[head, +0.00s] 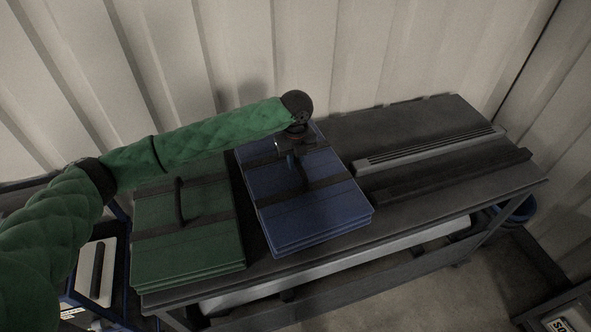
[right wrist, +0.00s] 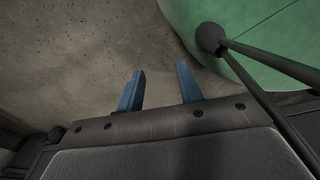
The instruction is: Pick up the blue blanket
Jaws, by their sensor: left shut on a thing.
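The blue blanket (head: 313,217) is a folded stack with dark straps and a handle on top, on the dark table. My left gripper (head: 293,162) is over its upper part, pointing down. It is shut on the blanket's handle, as far as the small view shows; the fingertips are partly hidden. In the right wrist view, my right gripper (right wrist: 160,88) shows two blue fingers spread apart with nothing between them. The right gripper is not in the head view.
A folded green blanket (head: 185,235) with a dark handle lies just left of the blue one. A grey slotted bar (head: 430,150) and a dark bar (head: 445,177) lie on the table (head: 400,120) at right. A corrugated wall stands close behind.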

